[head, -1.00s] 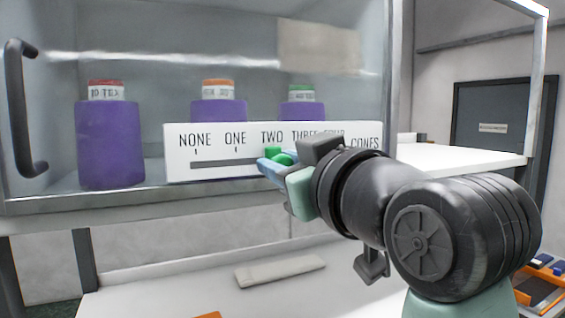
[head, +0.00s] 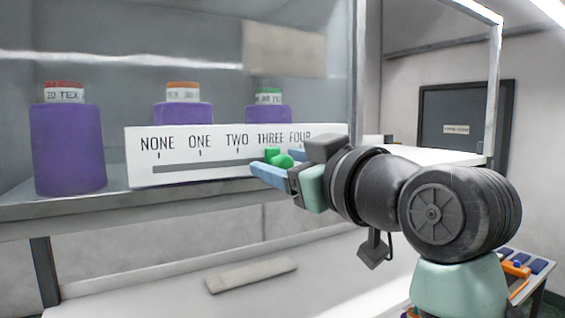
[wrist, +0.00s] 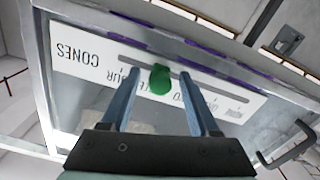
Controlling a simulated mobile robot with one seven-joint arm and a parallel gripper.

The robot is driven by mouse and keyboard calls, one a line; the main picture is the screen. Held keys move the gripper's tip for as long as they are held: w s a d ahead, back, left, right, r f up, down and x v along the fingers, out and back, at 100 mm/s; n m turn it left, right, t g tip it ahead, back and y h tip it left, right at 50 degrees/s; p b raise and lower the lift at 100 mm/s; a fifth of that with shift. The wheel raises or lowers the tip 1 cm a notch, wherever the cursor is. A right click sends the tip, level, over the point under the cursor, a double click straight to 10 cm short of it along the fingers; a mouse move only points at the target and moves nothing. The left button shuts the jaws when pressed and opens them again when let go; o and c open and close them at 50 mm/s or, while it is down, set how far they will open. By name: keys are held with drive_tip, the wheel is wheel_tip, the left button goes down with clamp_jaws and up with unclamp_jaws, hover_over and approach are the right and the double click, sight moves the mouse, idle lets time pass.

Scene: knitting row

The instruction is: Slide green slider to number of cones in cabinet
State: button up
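The green slider (head: 273,157) sits on the slot of a white panel (head: 140,172) labelled NONE, ONE, TWO, THREE, FOUR. It stands under THREE. Three purple cones show in the cabinet: one with a red top (head: 68,150), one with an orange top (head: 183,113) and one with a green top (head: 268,113). My gripper (wrist: 158,72) is open, its blue fingers on either side of the slider (wrist: 160,80), with small gaps visible. In the head view my gripper (head: 268,168) hides part of the panel's right end.
The cabinet (head: 200,200) has a clear front and a dark door handle (wrist: 290,145), seen in the wrist view. A pale flat bar (head: 250,275) lies on the white surface below. A side table (head: 525,268) with orange and blue items stands at right.

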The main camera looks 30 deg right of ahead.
drive_tip(key=shift+s, duration=0.1)
drive_tip(key=s+b, duration=0.1)
drive_tip(key=s, duration=1.1)
drive_tip(key=shift+s+d, duration=0.2)
drive_tip(key=shift+s, duration=0.2)
drive_tip(key=w+a+m+t+b, duration=0.35)
drive_tip(key=w+a+t, duration=0.2)
drive_tip(key=a, duration=0.65)
drive_tip(key=s+a+t+b, duration=0.1)
drive_tip(key=s+a+t, duration=0.3)
drive_tip(key=a, duration=0.5)
drive_tip(key=shift+s+a+r+h+b, duration=0.15)
drive_tip(key=shift+s+a+h+b, duration=0.2)
drive_tip(key=shift+s, duration=0.3)
